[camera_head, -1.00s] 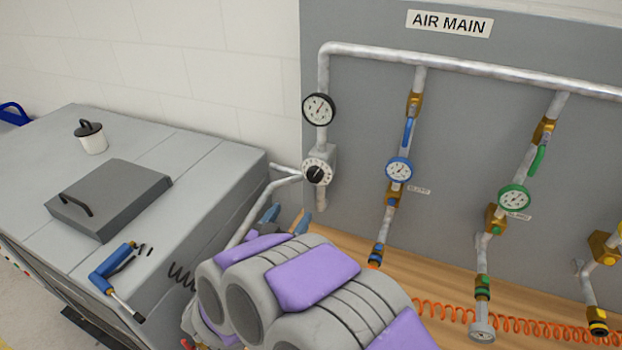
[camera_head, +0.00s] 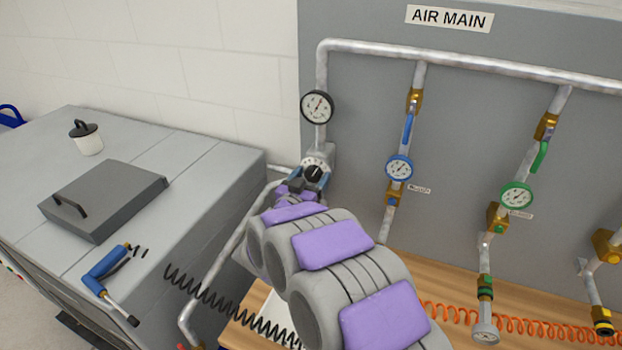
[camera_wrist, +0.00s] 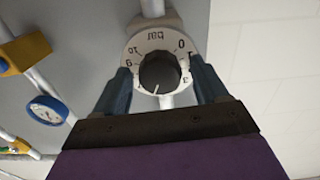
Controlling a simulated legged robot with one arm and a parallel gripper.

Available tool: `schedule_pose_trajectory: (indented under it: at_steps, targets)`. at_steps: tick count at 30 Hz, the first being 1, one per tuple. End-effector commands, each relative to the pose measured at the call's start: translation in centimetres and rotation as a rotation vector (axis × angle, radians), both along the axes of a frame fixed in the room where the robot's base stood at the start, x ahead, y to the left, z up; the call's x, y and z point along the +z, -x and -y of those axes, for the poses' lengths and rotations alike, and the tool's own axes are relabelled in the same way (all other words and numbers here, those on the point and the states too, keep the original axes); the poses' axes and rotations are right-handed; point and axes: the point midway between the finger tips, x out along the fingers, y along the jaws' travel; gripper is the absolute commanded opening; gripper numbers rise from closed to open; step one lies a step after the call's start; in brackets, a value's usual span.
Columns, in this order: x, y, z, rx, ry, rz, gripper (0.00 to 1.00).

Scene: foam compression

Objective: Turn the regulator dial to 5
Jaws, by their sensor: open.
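The regulator dial (camera_head: 315,172) is a black knob on a white numbered face, on the pipe below a black-rimmed gauge (camera_head: 317,107). In the wrist view the dial (camera_wrist: 160,73) lies between the two blue-grey fingers of my gripper (camera_wrist: 158,85). The fingers are open, one on each side of the knob; whether they touch it I cannot tell. The face shows "bar", 0, 1, 3 and 10, seen upside down. A pale pointer mark on the knob points down toward my gripper. In the head view my gripper (camera_head: 303,187) is just below the dial, partly hidden by my arm.
A grey panel marked AIR MAIN (camera_head: 449,18) carries pipes with a blue gauge (camera_head: 399,168) and a green gauge (camera_head: 517,196). A grey bench (camera_head: 200,160) at left holds a lidded pot (camera_head: 87,138) and a blue-handled tool (camera_head: 108,272). An orange coiled hose (camera_head: 540,330) lies at lower right.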

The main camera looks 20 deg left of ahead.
Motion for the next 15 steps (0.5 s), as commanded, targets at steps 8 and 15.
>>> schedule_pose_trajectory:
  at_steps: [8, 15]
  targets:
    - [0.07, -0.13, 0.25, 0.0, -0.002, 0.0, 0.73]
    - [0.12, -0.12, 0.42, 0.0, -0.004, 0.0, 0.5]
